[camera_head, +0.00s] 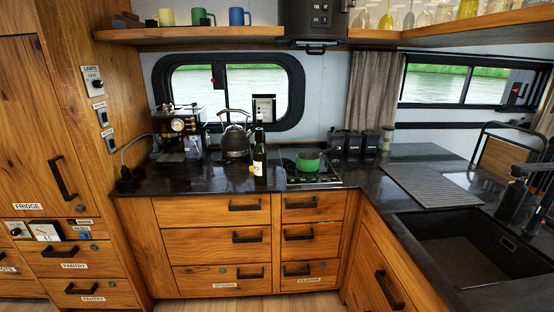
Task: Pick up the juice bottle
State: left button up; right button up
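A tall dark bottle (259,152) with a pale label stands upright near the front edge of the black counter (215,182). It is the only clear match for the juice bottle, but its contents and label text are too small to read. A small yellow item (251,169) sits just left of it and partly overlaps it in the picture. Neither of my grippers is in view.
A kettle (236,143) stands behind left of the bottle, and a coffee machine (180,134) stands farther left. A green pot (308,161) sits on the hob (326,178) to the right. Dark canisters (352,143) stand behind. The sink (470,250) is at right.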

aim_at(260, 151)
jog(key=i+j+z, duration=0.35)
jog(key=i, duration=0.2)
jog(key=i+j+z, duration=0.4)
jog(key=i, duration=0.15)
jog(key=l, duration=0.1)
